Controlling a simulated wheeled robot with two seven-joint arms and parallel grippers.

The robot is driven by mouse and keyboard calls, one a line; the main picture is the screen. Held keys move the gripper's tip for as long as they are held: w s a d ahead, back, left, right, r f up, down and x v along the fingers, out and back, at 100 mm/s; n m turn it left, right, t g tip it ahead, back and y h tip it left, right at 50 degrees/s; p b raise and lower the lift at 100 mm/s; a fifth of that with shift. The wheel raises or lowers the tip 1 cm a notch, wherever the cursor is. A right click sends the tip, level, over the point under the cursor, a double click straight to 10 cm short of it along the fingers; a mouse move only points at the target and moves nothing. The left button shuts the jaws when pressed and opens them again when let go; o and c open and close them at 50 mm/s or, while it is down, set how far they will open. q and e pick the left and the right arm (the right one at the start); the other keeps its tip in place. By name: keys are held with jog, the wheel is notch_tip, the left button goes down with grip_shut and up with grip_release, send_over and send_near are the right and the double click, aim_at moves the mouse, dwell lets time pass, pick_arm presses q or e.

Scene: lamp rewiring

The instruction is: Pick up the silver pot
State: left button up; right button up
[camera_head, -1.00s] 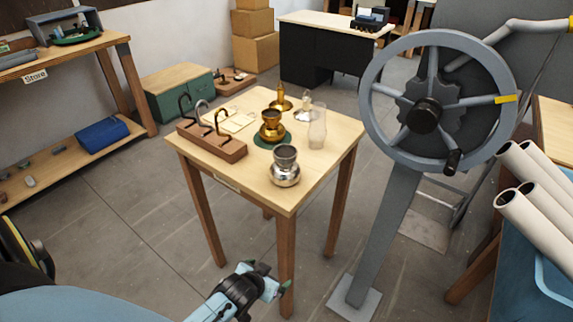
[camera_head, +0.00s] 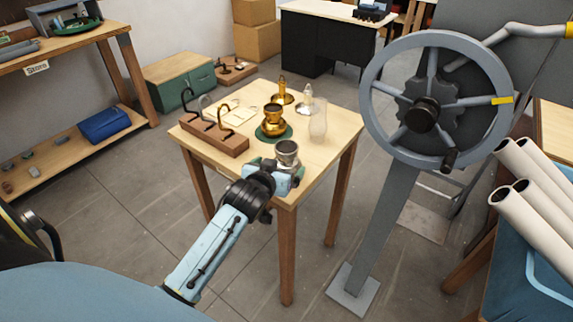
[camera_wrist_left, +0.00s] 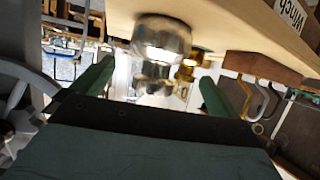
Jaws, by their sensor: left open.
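The silver pot (camera_head: 287,149) stands upright at the near corner of the small wooden table (camera_head: 336,124). My left gripper (camera_head: 279,174) is at that corner, close against the near side of the pot and hiding its lower body. In the left wrist view the pot (camera_wrist_left: 161,40) appears blurred and upside down, in line with the gap between the two green fingers of my left gripper (camera_wrist_left: 157,78). The fingers are open, with nothing gripped. I cannot tell whether they touch the pot. My right gripper is not in view.
Behind the pot are a brass pot (camera_head: 273,118) on a green mat, a clear glass (camera_head: 318,124) and candlesticks (camera_head: 282,92). A wooden block with hooks (camera_head: 214,136) sits at the left edge. A large handwheel (camera_head: 371,98) stands right of the table.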

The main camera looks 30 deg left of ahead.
aim_at(284, 162)
pick_arm(q)
jog(key=shift+b+x, duration=0.3)
jog(key=shift+x, duration=2.6)
jog(key=shift+w+d+r, duration=0.1)
jog(key=shift+r, duration=0.05)
jog(key=c, duration=1.2)
jog(key=shift+c, duration=0.3)
jog(key=shift+r, duration=0.1)
